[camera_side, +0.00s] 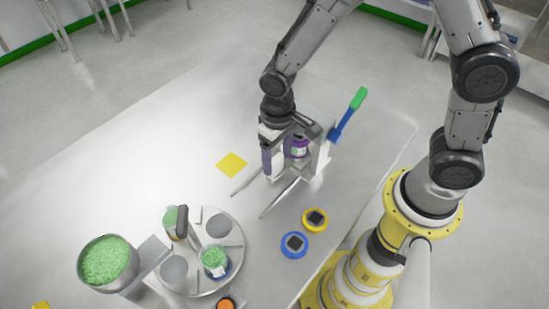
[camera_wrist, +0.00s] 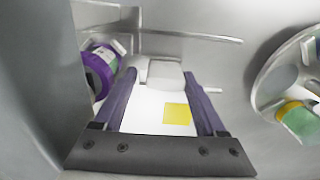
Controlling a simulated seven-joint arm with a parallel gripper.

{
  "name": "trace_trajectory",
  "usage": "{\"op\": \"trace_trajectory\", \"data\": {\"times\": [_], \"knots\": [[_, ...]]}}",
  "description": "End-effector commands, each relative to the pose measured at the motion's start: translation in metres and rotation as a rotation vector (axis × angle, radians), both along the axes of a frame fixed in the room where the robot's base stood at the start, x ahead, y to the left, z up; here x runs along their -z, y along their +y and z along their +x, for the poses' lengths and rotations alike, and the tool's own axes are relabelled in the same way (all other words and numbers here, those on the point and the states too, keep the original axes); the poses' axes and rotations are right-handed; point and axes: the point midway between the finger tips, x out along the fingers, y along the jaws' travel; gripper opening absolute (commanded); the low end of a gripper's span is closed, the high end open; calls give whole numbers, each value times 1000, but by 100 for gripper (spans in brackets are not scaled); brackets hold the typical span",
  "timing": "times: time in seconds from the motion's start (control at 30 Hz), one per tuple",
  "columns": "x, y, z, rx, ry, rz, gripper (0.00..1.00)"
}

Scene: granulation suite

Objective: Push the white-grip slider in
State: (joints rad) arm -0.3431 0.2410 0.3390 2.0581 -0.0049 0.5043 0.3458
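A pale white-grey block (camera_wrist: 165,73), which looks like the slider's white grip, shows between my fingertips in the wrist view. I cannot clearly make it out in the side view, where my gripper and arm cover that area. My gripper (camera_wrist: 161,76) has its two purple fingers spread apart, with a gap left of the block; whether the right finger touches it I cannot tell. In the side view my gripper (camera_side: 279,158) points down at the front of the metal station (camera_side: 320,160). A jar with a purple ring (camera_wrist: 99,70) is beside the left finger.
Two thin rails (camera_side: 279,198) stick out from the station. A blue lever with a green handle (camera_side: 357,99) rises behind it. A yellow square (camera_side: 232,165) lies on the table. A turntable (camera_side: 234,223) with jars, a bowl of green granules (camera_side: 105,261) and two buttons (camera_side: 294,245) are nearby.

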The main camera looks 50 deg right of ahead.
Motion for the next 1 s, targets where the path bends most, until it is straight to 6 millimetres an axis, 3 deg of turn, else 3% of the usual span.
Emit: {"op": "trace_trajectory", "data": {"times": [0.03, 0.1, 0.53, 0.67, 1.0], "knots": [[-1, 0, 1, 2, -2, 0, 75], [0, 0, 1, 2, -2, 1, 88], [-9, 2, 1, 1, -4, 3, 88], [-29, 2, 1, 1, -7, 4, 88], [-102, 2, 1, 2, -6, 4, 88]]}}
